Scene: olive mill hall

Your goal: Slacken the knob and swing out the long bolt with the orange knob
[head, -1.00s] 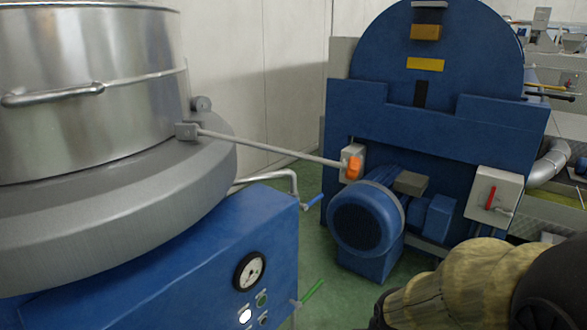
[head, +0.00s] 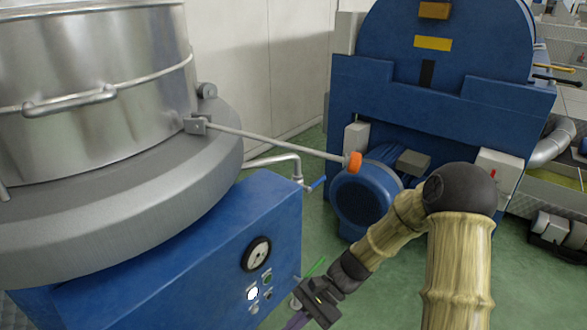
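The long bolt (head: 270,141) is a thin grey rod. It runs from a small bracket (head: 196,125) on the rim of the grey round vessel out to the right, sloping slightly down. The orange knob (head: 353,162) sits at its far right end, in front of the blue motor. My gripper (head: 300,318) is low in the picture, below the knob and beside the blue cabinet's right edge. It is apart from the bolt and knob. Its fingers are small, dark and partly cut off by the bottom edge, so their opening is unclear.
The blue cabinet (head: 190,255) with a gauge (head: 257,253) and buttons stands under the vessel. The blue motor (head: 362,200) stands behind the knob. Green floor lies between.

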